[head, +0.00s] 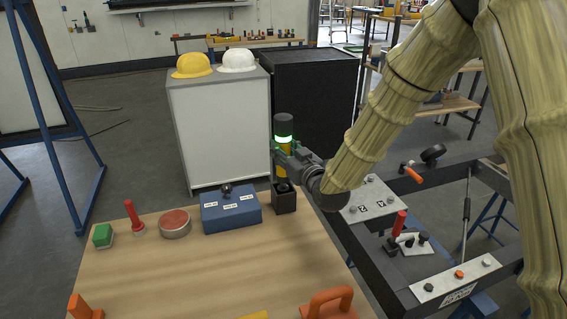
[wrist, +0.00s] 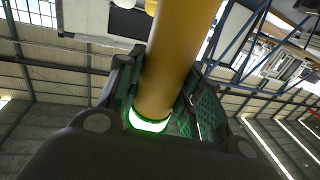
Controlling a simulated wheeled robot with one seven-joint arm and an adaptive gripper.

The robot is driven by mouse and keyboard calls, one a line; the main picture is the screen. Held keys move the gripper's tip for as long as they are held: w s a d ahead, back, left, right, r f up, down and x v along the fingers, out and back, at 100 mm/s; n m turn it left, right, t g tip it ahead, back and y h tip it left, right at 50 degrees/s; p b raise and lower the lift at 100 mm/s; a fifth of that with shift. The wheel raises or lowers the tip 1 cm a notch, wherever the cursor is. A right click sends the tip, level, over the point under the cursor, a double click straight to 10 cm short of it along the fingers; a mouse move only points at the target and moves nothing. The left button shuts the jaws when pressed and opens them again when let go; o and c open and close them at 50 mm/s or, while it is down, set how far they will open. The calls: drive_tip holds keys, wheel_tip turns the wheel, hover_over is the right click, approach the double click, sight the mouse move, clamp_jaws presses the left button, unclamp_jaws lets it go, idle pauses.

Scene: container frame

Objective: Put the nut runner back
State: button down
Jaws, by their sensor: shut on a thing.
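The nut runner (head: 283,143) is an upright yellow cylinder with a dark top and a glowing green ring. My gripper (head: 281,157) is shut around its body from the right. A black square holder (head: 285,203) stands directly below it at the table's back right corner. The tool's lower end is at or just above the holder's mouth; I cannot tell whether it is inside. In the wrist view the yellow body (wrist: 176,58) passes between the green-padded fingers (wrist: 160,100), with the lit ring close to the palm.
A blue box with a black knob (head: 231,210) stands just left of the holder. A round red-topped tin (head: 175,224) and a red tool (head: 134,217) are further left on the wooden table (head: 215,275). The dark container frame (head: 385,285) lies to the right.

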drive_tip(key=shift+f, duration=2.1)
drive_tip(key=c, duration=1)
unclamp_jaws()
drive_tip(key=shift+f, duration=0.1)
drive_tip(key=shift+o, duration=0.2)
drive_tip(key=shift+r+p, duration=0.2)
drive_tip(key=shift+p, duration=0.1)
drive_tip(key=b+v, duration=0.2)
drive_tip(key=v, duration=1)
